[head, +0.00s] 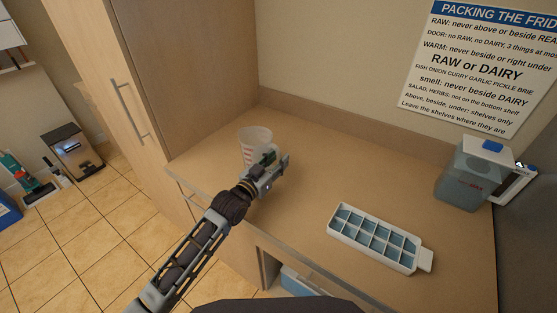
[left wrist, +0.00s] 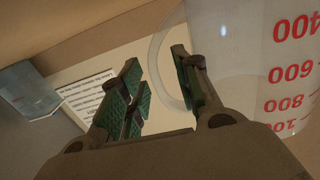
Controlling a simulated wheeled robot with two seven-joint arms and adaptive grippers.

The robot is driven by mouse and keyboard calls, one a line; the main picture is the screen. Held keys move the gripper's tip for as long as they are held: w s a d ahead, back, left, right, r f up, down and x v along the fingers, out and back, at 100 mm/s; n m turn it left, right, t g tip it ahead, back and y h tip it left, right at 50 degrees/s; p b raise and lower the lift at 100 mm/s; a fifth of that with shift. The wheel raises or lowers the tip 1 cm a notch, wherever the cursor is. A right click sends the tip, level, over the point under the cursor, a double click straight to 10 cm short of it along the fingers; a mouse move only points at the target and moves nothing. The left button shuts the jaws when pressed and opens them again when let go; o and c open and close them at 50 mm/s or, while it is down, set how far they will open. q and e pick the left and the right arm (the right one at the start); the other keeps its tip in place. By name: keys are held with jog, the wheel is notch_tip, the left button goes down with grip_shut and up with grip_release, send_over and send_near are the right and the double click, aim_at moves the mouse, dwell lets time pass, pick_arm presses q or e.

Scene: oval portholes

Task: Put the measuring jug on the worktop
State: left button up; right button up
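The clear measuring jug (head: 254,137) with red markings stands upright, apparently on the worktop (head: 310,165), near its left end by the tall cabinet. My left gripper (head: 270,163) is at the jug's right side and hides part of it. In the left wrist view the jug (left wrist: 240,50) fills the right side, its markings upside down. There my left gripper (left wrist: 158,85) has its fingers apart, with the curved handle showing between them. I cannot tell whether a finger touches the handle. My right gripper is not in view.
A white ice cube tray (head: 375,238) lies on the front right of the worktop. A clear container with a blue-marked lid (head: 474,172) stands at the back right. A notice (head: 490,65) hangs on the wall. The middle of the worktop is clear.

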pick_arm(q)
jog(key=v, duration=0.8)
jog(key=shift+s+a, duration=0.35)
jog(key=shift+s, duration=0.2)
jog(key=shift+s+a, duration=0.35)
jog(key=shift+s, duration=0.1)
jog(key=shift+s+a, duration=0.15)
jog(key=shift+s, duration=0.05)
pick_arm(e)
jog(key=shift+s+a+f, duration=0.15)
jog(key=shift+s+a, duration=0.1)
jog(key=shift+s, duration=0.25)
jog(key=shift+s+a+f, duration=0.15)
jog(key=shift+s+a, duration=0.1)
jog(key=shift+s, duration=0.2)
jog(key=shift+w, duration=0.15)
